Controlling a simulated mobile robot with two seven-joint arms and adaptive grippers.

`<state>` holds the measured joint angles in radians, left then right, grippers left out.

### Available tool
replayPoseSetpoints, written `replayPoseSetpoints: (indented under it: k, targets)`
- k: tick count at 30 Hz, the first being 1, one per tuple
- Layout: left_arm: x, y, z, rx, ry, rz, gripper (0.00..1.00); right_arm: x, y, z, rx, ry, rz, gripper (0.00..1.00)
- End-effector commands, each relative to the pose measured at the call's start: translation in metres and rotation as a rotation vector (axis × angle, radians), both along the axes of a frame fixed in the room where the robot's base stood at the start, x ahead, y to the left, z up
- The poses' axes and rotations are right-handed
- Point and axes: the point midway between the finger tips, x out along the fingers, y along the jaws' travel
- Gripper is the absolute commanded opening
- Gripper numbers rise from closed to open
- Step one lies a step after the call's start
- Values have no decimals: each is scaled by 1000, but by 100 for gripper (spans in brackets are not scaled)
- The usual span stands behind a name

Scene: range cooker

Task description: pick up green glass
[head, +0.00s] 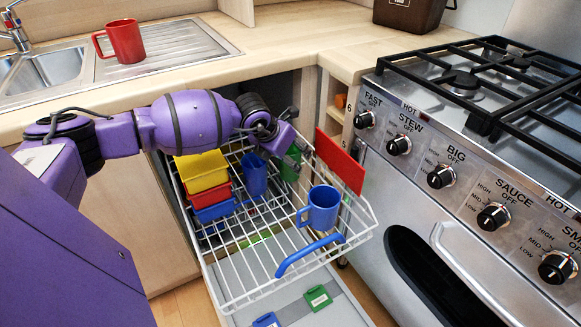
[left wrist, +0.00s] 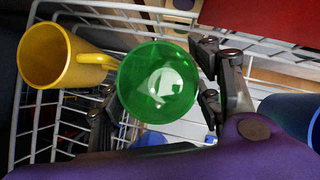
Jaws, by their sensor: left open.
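The green glass (left wrist: 158,82) stands in the wire dish rack, seen from above in the left wrist view. My left gripper (left wrist: 160,100) is open, with one finger on each side of the glass and not closed on it. In the head view the gripper (head: 291,150) is over the back right of the rack. Only part of the green glass (head: 290,170) shows there, below the fingers. My right gripper is not in view.
The pulled-out rack (head: 240,298) also holds a blue mug (head: 318,210), a blue cup (head: 254,178), a red board (head: 340,161) and stacked yellow, red and blue tubs (head: 202,171). A yellow mug (left wrist: 62,57) is close left of the glass. The cooker (head: 440,170) borders the right.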

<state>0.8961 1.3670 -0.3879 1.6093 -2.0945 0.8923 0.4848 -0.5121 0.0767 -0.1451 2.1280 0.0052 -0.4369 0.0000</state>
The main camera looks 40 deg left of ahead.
Motion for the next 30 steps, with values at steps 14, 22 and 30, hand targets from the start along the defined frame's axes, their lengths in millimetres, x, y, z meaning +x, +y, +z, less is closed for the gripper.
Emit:
replayPoseSetpoints:
  k: [14,22,30]
  targets:
    - [2,0,-2,1,-1,0,32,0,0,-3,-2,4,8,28]
    - [2,0,-1,1,-2,-1,18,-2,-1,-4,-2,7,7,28]
    - [3,1,25,2,-7,-1,18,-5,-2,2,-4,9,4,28]
